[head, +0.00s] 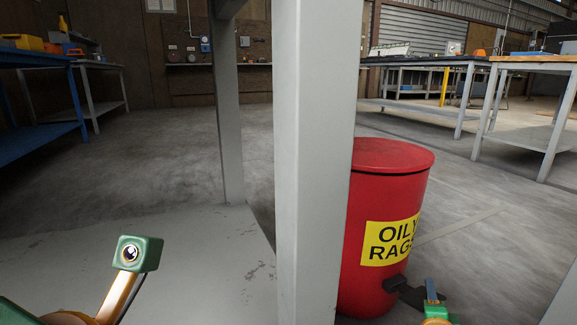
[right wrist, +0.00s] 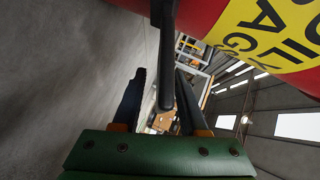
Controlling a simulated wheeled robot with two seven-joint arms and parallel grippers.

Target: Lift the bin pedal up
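A red round bin (head: 385,190) with a closed lid and a yellow "OILY RAGS" label stands on the floor behind a grey post. Its dark pedal (head: 412,294) sticks out low on the right side. My right gripper (head: 431,290) is at the pedal's outer end. In the right wrist view, the two fingers of the right gripper (right wrist: 160,74) are apart, with the dark pedal bar (right wrist: 166,50) reaching in between them, closer to the right finger. Contact cannot be told. The bin's label side shows at upper right. A green and orange part of my left arm shows at lower left; its gripper is out of view.
The thick grey post (head: 312,160) stands in front of the bin's left side. A grey shelf or tabletop (head: 200,262) lies left of it. Workbenches stand at the back left and back right. The floor right of the bin is clear.

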